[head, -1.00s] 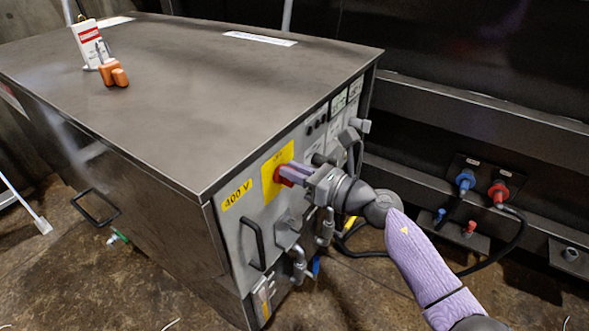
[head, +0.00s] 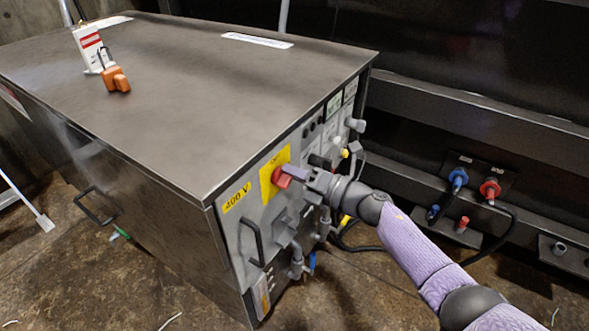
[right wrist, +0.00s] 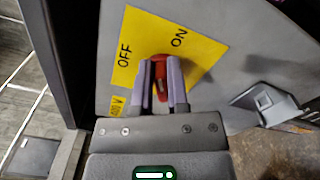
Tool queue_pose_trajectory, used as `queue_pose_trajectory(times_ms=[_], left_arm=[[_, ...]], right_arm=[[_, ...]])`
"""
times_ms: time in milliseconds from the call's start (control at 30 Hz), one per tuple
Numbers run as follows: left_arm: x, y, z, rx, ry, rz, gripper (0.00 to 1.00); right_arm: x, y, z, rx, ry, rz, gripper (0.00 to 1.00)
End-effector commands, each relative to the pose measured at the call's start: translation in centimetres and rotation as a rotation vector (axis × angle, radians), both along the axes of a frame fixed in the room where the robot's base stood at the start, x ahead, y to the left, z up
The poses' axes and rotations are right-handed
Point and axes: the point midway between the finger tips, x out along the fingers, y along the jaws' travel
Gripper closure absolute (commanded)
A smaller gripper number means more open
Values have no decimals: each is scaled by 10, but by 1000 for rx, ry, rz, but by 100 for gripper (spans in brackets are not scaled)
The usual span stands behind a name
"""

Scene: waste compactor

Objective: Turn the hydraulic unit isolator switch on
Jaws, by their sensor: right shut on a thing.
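The isolator switch is a red rotary handle (head: 281,178) on a yellow plate (head: 267,184), on the front panel of the grey metal cabinet. In the right wrist view the red handle (right wrist: 161,88) stands between the two purple fingers of my right gripper (right wrist: 162,84), which is shut on it. The plate there (right wrist: 205,52) carries the words OFF and ON. The fingers hide part of the handle, and I cannot tell exactly which mark it points to. In the head view my right gripper (head: 290,176) reaches the handle from the right. My left gripper is not in view.
The cabinet top (head: 190,85) holds an orange padlock (head: 115,79) and a white-and-red tag (head: 90,50). A black panel handle (head: 252,242), pipes and a blue lever (head: 312,261) lie below the switch. Blue (head: 458,178) and red (head: 490,190) hose couplings are at the right.

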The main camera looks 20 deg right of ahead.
Motion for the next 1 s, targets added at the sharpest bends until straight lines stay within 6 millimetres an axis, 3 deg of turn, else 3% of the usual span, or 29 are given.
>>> queue_pose_trajectory(times_ms=[500, 1000], left_arm=[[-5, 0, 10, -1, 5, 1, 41], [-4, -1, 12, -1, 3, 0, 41]], right_arm=[[1, -2, -7, 313, 246, -2, 100], [1, -2, -10, 418, 327, -1, 100]])
